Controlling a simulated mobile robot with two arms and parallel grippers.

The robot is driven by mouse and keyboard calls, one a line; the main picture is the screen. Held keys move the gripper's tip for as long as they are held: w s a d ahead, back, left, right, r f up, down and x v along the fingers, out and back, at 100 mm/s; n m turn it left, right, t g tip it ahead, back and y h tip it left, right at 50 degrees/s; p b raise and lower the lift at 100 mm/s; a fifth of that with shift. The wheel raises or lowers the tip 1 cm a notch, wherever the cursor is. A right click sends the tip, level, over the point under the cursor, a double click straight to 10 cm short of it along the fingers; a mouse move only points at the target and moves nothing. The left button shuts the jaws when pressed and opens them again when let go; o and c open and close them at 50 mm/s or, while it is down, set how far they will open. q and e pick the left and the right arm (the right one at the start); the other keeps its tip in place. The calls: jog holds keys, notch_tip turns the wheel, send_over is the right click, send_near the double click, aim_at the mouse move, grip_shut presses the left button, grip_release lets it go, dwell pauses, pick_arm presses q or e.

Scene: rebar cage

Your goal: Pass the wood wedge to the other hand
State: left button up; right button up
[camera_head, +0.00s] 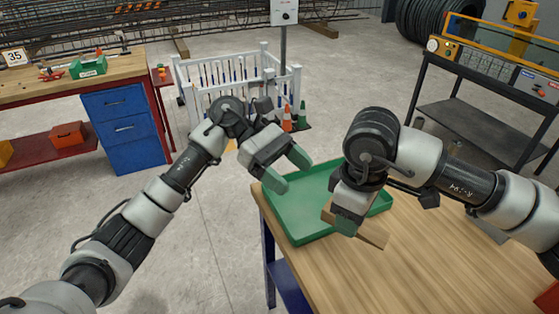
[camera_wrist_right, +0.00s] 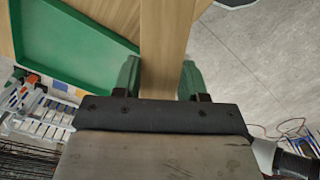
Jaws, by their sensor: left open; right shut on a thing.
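The wood wedge (camera_head: 366,234) is a light brown wooden piece held by my right gripper (camera_head: 346,226) above the front of the green tray. In the right wrist view the wood wedge (camera_wrist_right: 165,45) runs up between the two green fingers of my right gripper (camera_wrist_right: 161,80), which are shut on it. Part of the wedge is hidden behind the gripper in the head view. My left gripper (camera_head: 288,173) is open and empty, up and to the left of the wedge, near the tray's far left corner. It is apart from the wedge.
The green tray (camera_head: 290,226) lies on the wooden table (camera_head: 430,270) at its left edge; it also shows in the right wrist view (camera_wrist_right: 70,50). A white fence (camera_head: 215,75), traffic cones (camera_head: 303,114) and a blue-drawer workbench (camera_head: 125,125) stand behind.

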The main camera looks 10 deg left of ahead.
aim_at(327, 204)
pick_arm(q)
jog(key=x, duration=0.9)
jog(key=shift+c, duration=0.3)
jog(key=c, duration=0.7)
jog(key=shift+c, duration=1.1)
pick_arm(e)
jog(key=o, duration=0.4)
pick_arm(q)
jog(key=shift+r, duration=0.1)
pick_arm(e)
jog(key=o, duration=0.6)
jog(key=shift+r, duration=0.1)
notch_tip(327, 204, up, 12)
